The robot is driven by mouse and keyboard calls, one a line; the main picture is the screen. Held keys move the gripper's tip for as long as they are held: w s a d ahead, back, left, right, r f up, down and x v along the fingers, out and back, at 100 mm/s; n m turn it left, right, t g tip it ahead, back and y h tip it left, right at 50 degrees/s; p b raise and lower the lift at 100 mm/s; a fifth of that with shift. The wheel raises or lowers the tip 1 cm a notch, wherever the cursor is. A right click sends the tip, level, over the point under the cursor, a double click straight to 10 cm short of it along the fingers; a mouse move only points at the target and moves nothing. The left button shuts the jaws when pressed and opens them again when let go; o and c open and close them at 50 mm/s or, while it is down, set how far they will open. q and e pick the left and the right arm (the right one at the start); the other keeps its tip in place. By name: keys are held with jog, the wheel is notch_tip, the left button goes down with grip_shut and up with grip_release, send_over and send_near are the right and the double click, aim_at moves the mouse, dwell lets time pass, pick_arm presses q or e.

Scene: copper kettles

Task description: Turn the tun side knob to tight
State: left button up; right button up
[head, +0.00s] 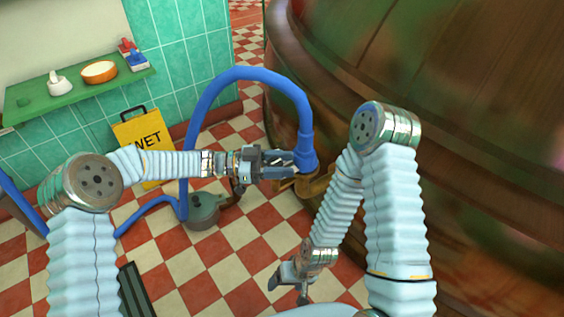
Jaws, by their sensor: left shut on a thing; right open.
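The big wooden tun (440,110) fills the right side of the head view. A brass fitting (316,186) sticks out from its lower left side. A thick blue hose (240,73) arches over and comes down onto this fitting, ending in a blue collar (307,150). My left gripper (291,165) reaches in from the left and is shut at the joint between collar and fitting, on what seems to be the tun side knob. The fingers hide most of the knob, so its setting cannot be read. My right gripper (288,289) is open and empty, low over the floor.
A grey-green round pot or pump (203,214) stands on the checkered floor (228,262) below my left arm. A yellow "NET" or "WET" sign (140,127) leans near the tiled wall. A green shelf (75,92) holds an orange bowl (99,71) and small items.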

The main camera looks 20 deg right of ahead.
pick_arm(q)
jog(key=shift+r+m+g, duration=0.1)
jog(key=shift+m+g, duration=0.2)
jog(key=shift+g, duration=0.2)
jog(key=o, duration=1)
jog(key=shift+c, duration=0.2)
jog(key=v, duration=1.4)
jog(key=shift+b, duration=0.45)
jog(key=shift+d+r, duration=0.1)
jog(key=w+a+f+n+t+y, duration=0.2)
jog(key=w+f+n+t, duration=0.3)
jog(key=f+n+t, duration=0.65)
jog(key=s+a+f+n+t+y, duration=0.3)
jog(key=s+a+f+n+y, duration=0.25)
jog(key=f+n, duration=0.25)
jog(key=s+a+f+n+g+y, duration=0.2)
jog(key=s+a+f+g, duration=0.1)
jog(key=s, duration=0.9)
jog(key=s+a+f+n+g+y+p, duration=0.1)
jog(key=s+a+f+n+g+y, duration=0.1)
jog(key=s+f, duration=0.4)
jog(key=s+a+g+y, duration=0.1)
jog(key=s+a+g, duration=0.1)
jog(key=s, duration=0.3)
jog(key=shift+s+a+y, duration=0.2)
jog(key=shift+s+y, duration=0.15)
